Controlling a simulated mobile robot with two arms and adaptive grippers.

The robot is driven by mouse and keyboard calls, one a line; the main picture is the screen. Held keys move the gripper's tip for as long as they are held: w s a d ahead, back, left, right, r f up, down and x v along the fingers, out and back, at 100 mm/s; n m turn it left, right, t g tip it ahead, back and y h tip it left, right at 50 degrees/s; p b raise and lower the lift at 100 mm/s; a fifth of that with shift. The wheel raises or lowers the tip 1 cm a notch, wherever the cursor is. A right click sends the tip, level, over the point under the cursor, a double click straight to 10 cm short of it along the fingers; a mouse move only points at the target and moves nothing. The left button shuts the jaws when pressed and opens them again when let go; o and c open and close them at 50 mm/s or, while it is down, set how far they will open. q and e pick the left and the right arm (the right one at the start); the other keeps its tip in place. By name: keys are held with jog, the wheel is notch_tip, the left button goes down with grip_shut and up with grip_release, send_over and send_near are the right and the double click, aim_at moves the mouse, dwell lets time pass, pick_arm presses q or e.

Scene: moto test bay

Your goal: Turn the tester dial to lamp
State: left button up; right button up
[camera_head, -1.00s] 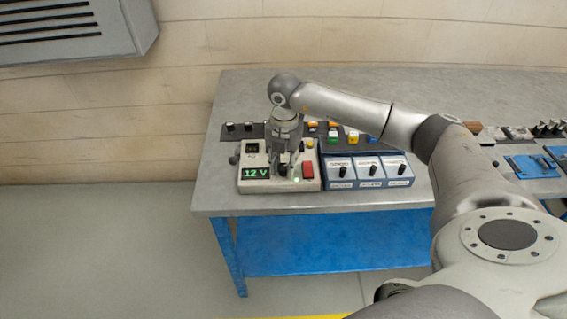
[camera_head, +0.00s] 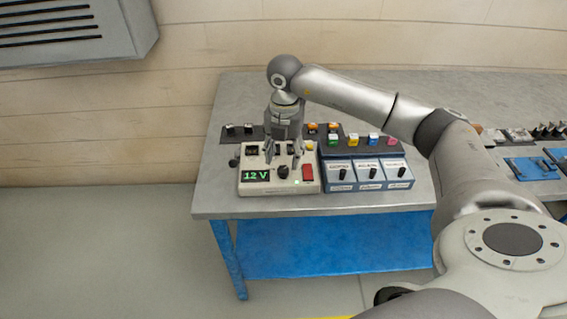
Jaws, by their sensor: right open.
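The tester (camera_head: 255,188) is a beige box near the left front of the grey bench. Its green display (camera_head: 256,176) reads 12 V. A dark dial (camera_head: 283,171) sits in the middle of its face, with a red switch (camera_head: 308,172) to its right. The dial's marks are too small to read. My right gripper (camera_head: 282,158) points down over the tester, open, its fingers just above and behind the dial and apart from it. My left gripper is not in view.
Right of the tester stands a blue panel (camera_head: 369,183) with three black knobs. Coloured blocks (camera_head: 353,140) stand behind it. Blue trays (camera_head: 530,167) lie at the right. The bench's (camera_head: 215,199) left front corner is clear.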

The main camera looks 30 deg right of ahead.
aim_at(284, 169)
notch_tip(284, 169, up, 8)
jog(key=shift+f, duration=0.25)
dwell(0.4)
